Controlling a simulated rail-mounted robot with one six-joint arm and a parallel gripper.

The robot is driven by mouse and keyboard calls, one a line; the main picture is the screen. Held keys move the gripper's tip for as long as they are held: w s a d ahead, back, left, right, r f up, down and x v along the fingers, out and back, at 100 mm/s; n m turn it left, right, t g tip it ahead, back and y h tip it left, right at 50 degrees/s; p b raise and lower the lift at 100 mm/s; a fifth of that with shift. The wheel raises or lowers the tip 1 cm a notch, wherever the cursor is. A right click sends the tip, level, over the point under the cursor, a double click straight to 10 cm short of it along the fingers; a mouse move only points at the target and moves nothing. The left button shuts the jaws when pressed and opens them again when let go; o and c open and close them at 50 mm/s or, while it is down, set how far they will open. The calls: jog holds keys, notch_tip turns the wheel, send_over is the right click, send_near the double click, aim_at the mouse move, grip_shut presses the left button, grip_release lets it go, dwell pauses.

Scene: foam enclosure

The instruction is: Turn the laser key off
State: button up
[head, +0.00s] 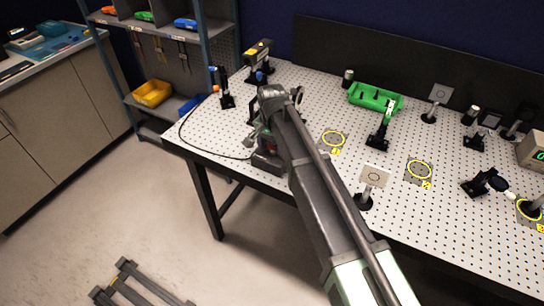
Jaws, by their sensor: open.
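A small dark box with a reddish part (266,163) stands near the front left edge of the perforated table. It is largely hidden behind my arm, and I cannot make out a key or its position on it. My gripper (253,136) is at the end of my arm, close above or beside this box. It is open, small in view and partly covered by my wrist. Whether it touches the box cannot be told. A black device with a yellow label (258,62) stands at the table's back left corner.
A black cable (181,132) loops over the table's left edge toward the box. A black post mount (226,98) stands left of my wrist. A green tray (375,98), a white card on a post (374,176) and several optic mounts stand to the right.

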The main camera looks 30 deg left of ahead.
jog(key=shift+f, duration=0.15)
jog(key=c, duration=0.9)
jog(key=shift+c, duration=0.2)
jog(key=n, duration=1.3)
jog(key=shift+n, duration=2.4)
